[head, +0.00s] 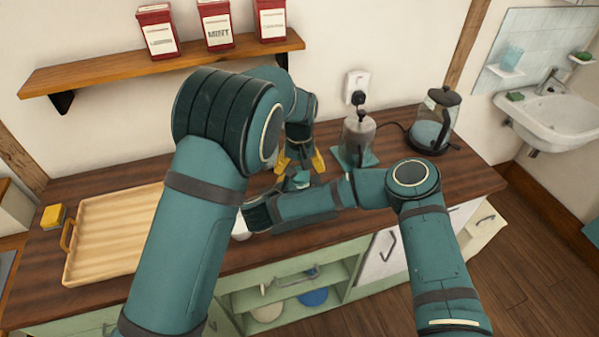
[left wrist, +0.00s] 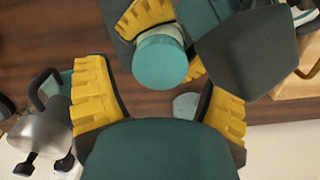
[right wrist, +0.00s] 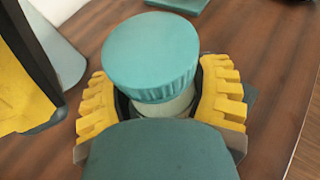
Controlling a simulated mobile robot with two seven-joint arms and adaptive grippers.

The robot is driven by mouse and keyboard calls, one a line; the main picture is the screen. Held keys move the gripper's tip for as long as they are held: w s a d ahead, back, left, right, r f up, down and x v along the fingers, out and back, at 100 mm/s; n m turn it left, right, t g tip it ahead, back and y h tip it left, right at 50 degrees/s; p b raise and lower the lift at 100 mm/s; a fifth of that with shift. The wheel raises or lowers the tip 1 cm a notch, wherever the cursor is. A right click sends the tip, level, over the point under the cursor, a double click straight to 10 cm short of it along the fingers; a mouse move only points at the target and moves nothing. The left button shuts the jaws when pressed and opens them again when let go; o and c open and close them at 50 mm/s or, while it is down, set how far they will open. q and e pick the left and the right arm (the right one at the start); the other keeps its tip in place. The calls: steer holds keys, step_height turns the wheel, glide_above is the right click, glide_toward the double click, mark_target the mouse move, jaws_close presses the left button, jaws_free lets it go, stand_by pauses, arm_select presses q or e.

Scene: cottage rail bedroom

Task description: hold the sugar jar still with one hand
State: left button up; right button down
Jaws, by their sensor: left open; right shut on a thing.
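The sugar jar (right wrist: 150,62), pale with a ribbed teal lid, stands upright between the yellow fingers of my right gripper (right wrist: 160,100), which is shut on it below the lid. The lid also shows in the left wrist view (left wrist: 160,62), with the right gripper's fingers beside it. My left gripper (left wrist: 160,105) is open and empty, close to the jar with its fingers apart. In the head view, the left gripper (head: 300,162) points down over the counter; my arms hide most of the jar and the right gripper there.
A grey metal pot (head: 357,135) on a teal mat and a glass kettle (head: 435,120) stand right of the grippers. A wooden tray (head: 110,242) and a yellow block (head: 53,216) lie left. Red tins stand on the wall shelf (head: 160,66). A small round grey object (left wrist: 187,105) is unclear.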

arm_select(q)
steer(key=shift+o, duration=0.3)
step_height(320, 180, up, 3)
steer(key=shift+f, duration=0.15)
steer(key=m, duration=0.1)
steer(key=r+m, duration=0.1)
steer(key=m, duration=0.1)
steer(key=shift+m, duration=0.3)
steer(key=m, duration=0.3)
steer(key=shift+r+m, duration=0.35)
steer(key=shift+m, duration=0.05)
steer(key=m, duration=0.3)
steer(key=shift+r, duration=0.4)
steer(key=m, duration=0.2)
steer(key=r+m, duration=0.1)
steer(key=m, duration=0.1)
steer(key=shift+f, duration=4.05)
steer(key=c, duration=1.3)
